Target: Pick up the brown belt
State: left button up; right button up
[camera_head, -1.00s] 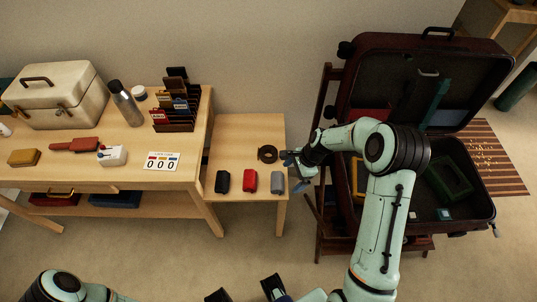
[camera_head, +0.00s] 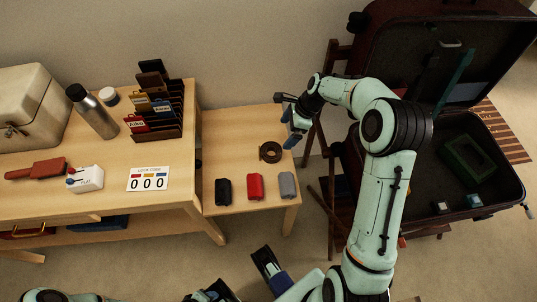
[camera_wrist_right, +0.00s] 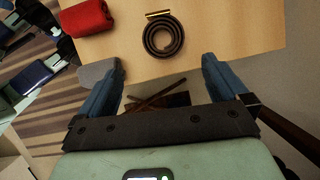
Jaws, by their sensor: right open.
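My right gripper (camera_head: 288,121) is open and empty, above the table's far right edge and just beyond the belt in the head view. In the right wrist view the two blue fingers (camera_wrist_right: 163,82) are wide apart, with the belt ahead of and between them, not touched. Parts of my left gripper (camera_head: 240,284) show at the bottom edge of the head view, cut off.
Black, red (camera_head: 255,187) and grey (camera_head: 287,186) rolled items lie on the side table (camera_head: 238,125) in front of the belt. An open suitcase (camera_head: 408,190) on a wooden stand is to the right. A desk with a file rack (camera_head: 158,104) and flask (camera_head: 92,112) is left.

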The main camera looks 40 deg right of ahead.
jog(key=b, duration=0.2)
send_over(272, 150)
jog(key=s+d, duration=0.1)
jog(key=d, duration=0.1)
jog(key=f, duration=0.7)
jog(key=shift+s+a+f, duration=0.2)
jog(key=shift+a+f, duration=0.05)
jog(key=shift+f, duration=0.15)
jog(key=shift+b+x, duration=0.7)
jog(key=shift+x, duration=2.25)
pick_arm(q)
jog(key=w+a+f+t, duration=0.1)
jog(key=w+a+f, duration=0.1)
jog(key=w+f, duration=0.2)
jog(key=shift+w+a+f+t+y, duration=0.25)
jog(key=shift+w+t+y, duration=0.15)
jog(key=shift+w, duration=0.4)
pick_arm(e)
jog(key=shift+w+d, duration=0.1)
jog(key=c, duration=0.8)
jog(key=shift+r, duration=0.1)
